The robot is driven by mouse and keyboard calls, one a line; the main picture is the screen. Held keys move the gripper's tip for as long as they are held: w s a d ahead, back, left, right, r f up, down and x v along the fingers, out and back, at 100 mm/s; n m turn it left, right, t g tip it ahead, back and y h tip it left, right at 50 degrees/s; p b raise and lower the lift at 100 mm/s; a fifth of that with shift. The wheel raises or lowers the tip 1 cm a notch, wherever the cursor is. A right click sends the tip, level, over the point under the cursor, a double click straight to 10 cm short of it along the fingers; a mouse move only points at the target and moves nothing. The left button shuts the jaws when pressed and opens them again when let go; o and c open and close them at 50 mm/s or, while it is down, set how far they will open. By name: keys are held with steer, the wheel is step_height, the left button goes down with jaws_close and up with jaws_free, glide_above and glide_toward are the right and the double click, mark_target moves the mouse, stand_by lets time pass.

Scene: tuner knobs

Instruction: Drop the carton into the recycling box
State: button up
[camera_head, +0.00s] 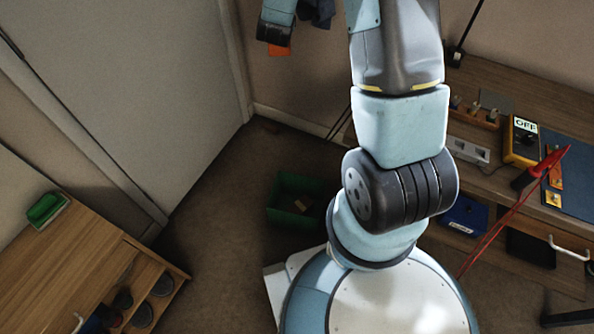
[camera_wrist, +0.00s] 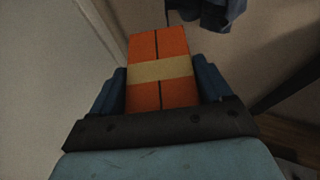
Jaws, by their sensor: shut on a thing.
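My gripper (camera_wrist: 162,88) is shut on the carton (camera_wrist: 158,50), an orange box with a tan band across it and a dark line down its middle. The carton lies between the two blue fingers in the wrist view. In the head view my gripper (camera_head: 274,36) is high at the top, with a bit of the orange carton (camera_head: 279,49) showing below it. A green open box (camera_head: 300,202) stands on the floor left of my arm, with a brown thing inside; it looks like the recycling box. The carton is up in the air, well above the floor and beyond the green box.
A wooden bench (camera_head: 478,90) at the right holds a yellow meter (camera_head: 522,140), a blue mat (camera_head: 578,185) and a red-handled tool. A wooden cabinet (camera_head: 70,270) with a green tray (camera_head: 47,208) stands lower left. A pale door (camera_head: 135,90) is behind. The floor left of the green box is clear.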

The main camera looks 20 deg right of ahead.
step_height(320, 180, down, 28)
steer(key=s+a+m+g+h, duration=0.1)
steer(key=a+m+g+h, duration=0.1)
steer(key=m+g+h, duration=0.35)
steer(key=s+f+m+g+h, duration=0.1)
steer(key=s+f+m+g, duration=0.1)
steer(key=s+f, duration=0.4)
steer(key=s+f+m+g+h, duration=0.1)
steer(key=s+f, duration=0.6)
steer(key=f, duration=0.9)
steer(key=s+f+m+g+h, duration=0.2)
steer(key=s+f+m, duration=0.3)
steer(key=f, duration=0.6)
steer(key=shift+s+d+f+g, duration=0.2)
steer(key=shift+s+d+g, duration=0.2)
steer(key=shift+s+g, duration=0.4)
steer(key=shift+s, duration=0.1)
steer(key=o, duration=1)
